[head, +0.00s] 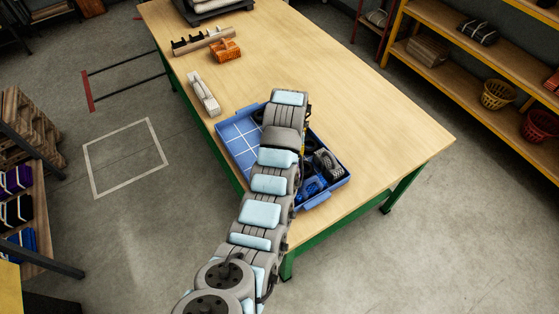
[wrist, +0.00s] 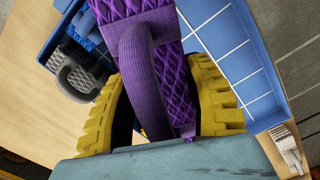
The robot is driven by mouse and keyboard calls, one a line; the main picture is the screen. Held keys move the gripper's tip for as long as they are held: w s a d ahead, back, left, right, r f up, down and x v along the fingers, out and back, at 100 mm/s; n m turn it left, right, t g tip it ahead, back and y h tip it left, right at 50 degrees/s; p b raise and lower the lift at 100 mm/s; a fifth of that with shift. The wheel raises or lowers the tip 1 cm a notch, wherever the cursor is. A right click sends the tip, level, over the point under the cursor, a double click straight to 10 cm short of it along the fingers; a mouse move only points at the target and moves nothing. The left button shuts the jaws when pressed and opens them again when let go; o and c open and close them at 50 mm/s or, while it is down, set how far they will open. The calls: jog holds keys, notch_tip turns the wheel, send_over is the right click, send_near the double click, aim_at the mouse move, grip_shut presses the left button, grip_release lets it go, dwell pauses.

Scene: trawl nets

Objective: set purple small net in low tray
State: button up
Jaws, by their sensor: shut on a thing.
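The purple small net (wrist: 176,85) is a woven purple piece with a raised strap-like handle, close up in the wrist view. My gripper (wrist: 160,78), with yellow ribbed fingers, is shut on it. In the head view my arm hides both the gripper and the net. The low blue tray (head: 236,143) lies on the table under my arm. Its left part is bare with white grid lines, and it also shows in the wrist view (wrist: 232,48) beyond the net. Whether the net touches the tray floor I cannot tell.
The tray's right part holds dark nets (head: 326,164) and blue nets (head: 311,187); a grey one (wrist: 80,80) shows in the wrist view. A pale item (head: 204,94) and an orange item (head: 226,50) lie farther back on the table. The table's right side is clear.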

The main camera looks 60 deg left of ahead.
jog(key=s+a+n+b, duration=0.4)
jog(key=s+a+n, duration=0.1)
jog(key=s+a, duration=0.8)
jog(key=w+d+f+b, duration=0.1)
jog(key=w+f+b, duration=0.1)
jog(key=w+f, duration=0.1)
jog(key=w+d+f+b, duration=0.2)
jog(key=w+b, duration=0.1)
jog(key=w, duration=0.1)
jog(key=w+d+f+b, duration=0.2)
jog(key=w+f, duration=0.1)
jog(key=w, duration=0.1)
jog(key=shift+w+f, duration=0.15)
jog(key=shift+f, duration=0.2)
jog(key=shift+w+d+f+b, duration=0.1)
jog(key=shift+f+b, duration=0.25)
jog(key=shift+f, duration=0.6)
jog(key=shift+w+d+f+b, duration=0.1)
jog(key=shift+f+b, duration=0.2)
jog(key=shift+f, duration=0.65)
jog(key=shift+f, duration=0.1)
jog(key=o, duration=0.9)
jog(key=shift+a, duration=0.1)
